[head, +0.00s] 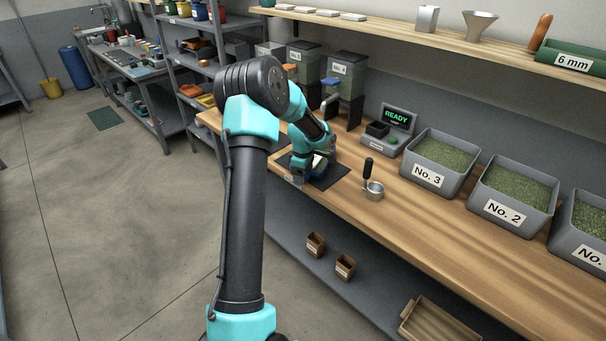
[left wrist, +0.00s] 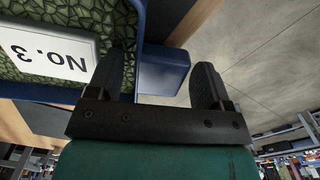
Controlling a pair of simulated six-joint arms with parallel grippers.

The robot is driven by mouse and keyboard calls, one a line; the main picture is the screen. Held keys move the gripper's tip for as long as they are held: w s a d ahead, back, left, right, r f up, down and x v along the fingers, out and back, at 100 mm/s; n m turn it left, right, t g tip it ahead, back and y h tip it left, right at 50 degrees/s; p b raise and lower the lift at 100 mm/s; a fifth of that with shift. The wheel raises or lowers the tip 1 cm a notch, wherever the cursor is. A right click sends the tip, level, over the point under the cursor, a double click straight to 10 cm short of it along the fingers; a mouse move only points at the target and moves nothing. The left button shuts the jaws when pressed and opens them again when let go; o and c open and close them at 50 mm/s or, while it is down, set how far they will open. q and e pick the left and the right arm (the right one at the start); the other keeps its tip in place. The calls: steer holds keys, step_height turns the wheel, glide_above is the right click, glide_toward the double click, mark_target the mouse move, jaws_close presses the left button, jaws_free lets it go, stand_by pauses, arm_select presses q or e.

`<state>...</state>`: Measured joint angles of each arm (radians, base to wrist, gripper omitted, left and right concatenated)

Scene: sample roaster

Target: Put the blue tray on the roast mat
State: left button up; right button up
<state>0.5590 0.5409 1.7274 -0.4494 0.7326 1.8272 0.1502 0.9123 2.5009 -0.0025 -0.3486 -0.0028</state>
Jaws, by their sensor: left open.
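The blue tray (left wrist: 140,30) fills the upper left of the left wrist view. It holds green beans and a white card reading No. 3, and a blue tab (left wrist: 165,75) sticks out from its side. My left gripper (left wrist: 160,85) is open, with its two fingers on either side of the tab and a gap visible at the right finger. In the head view, the left gripper (head: 308,168) is low over a dark mat (head: 334,176) on the bench and hides most of the tray. I cannot tell which mat is the roast mat. My right gripper is out of view.
A small metal scoop (head: 373,190) with a black handle stands right of the mat. A scale (head: 388,137) reading READY is behind it. Grey bins of green beans, including No. 3 (head: 440,165) and No. 2 (head: 510,196), line the right. The front bench strip is clear.

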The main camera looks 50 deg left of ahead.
arm_select(q)
step_height(320, 180, up, 12)
stand_by(0.6)
steer(key=shift+r, duration=0.1)
stand_by(0.4)
